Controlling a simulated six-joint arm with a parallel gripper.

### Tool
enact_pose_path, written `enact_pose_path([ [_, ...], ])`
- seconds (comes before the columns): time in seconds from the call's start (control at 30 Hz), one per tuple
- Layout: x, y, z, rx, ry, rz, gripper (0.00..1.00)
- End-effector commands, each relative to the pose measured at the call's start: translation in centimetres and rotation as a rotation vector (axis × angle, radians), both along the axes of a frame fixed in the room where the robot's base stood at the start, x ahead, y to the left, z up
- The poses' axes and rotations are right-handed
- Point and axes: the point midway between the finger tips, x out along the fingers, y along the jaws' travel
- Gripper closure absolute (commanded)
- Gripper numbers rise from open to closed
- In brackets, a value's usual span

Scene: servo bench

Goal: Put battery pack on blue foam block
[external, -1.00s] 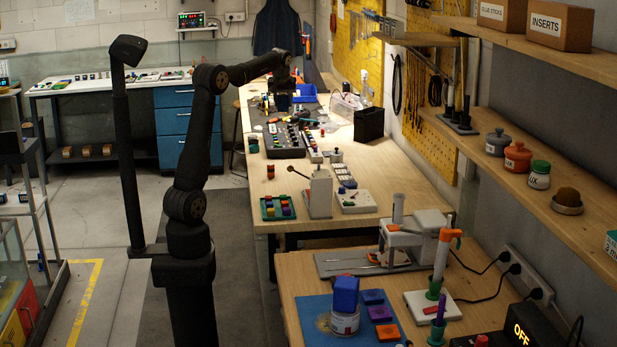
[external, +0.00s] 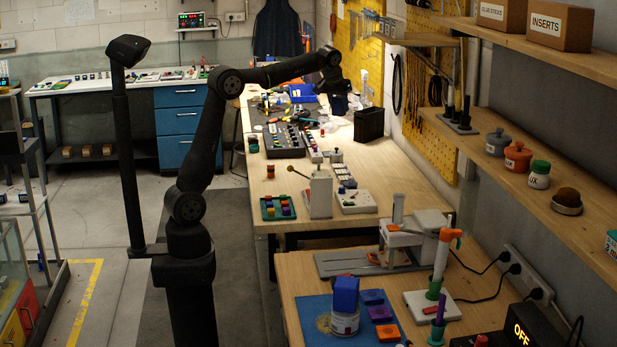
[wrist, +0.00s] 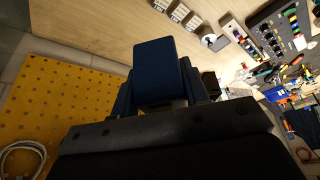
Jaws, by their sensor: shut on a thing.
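My gripper (external: 340,101) is over the far part of the long bench in the external view, left of and above a black open box. It is shut on a dark blue, box-shaped thing (wrist: 158,68), which looks like the battery pack; no label on it is readable. In the wrist view the fingers show on both sides of it, and it hangs clear of the bench. A bright blue block (external: 345,292), which looks like the blue foam block, sits on top of a white tin (external: 344,322) on the near bench, far from my gripper.
The black box (external: 369,124) stands near the wall edge of the bench. Tools and a blue bin (external: 303,93) clutter the far end. The yellow pegboard (wrist: 60,100) is close on the wrist view's left. Shelves (external: 540,190) overhang the right side.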

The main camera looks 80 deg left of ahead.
Motion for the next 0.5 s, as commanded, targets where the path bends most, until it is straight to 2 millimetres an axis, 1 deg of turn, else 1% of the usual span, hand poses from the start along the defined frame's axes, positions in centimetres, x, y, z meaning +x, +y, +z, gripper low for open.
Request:
enact_pose_path([
  [0.03, 1.3, -2.6, 0.0, 0.0, -0.001, -0.048, 0.83],
  [0.17, 3.9, -8.7, 0.0, 0.0, 0.0, -0.157, 0.83],
  [0.2, 4.6, -10.6, 0.0, 0.0, 0.0, -0.191, 0.83],
  [0.27, 5.5, -13.5, 0.0, 0.0, -0.001, -0.242, 0.83],
  [0.3, 6.0, -15.5, 0.0, 0.0, 0.0, -0.275, 0.83],
  [0.37, 6.6, -18.5, 0.0, -0.001, -0.001, -0.325, 0.83],
  [0.4, 7.0, -20.5, 0.0, -0.001, -0.001, -0.359, 0.83],
  [0.47, 7.4, -23.5, 0.0, 0.0, 0.0, -0.409, 0.83],
  [0.5, 7.6, -25.6, 0.0, 0.0, -0.001, -0.443, 0.83],
])
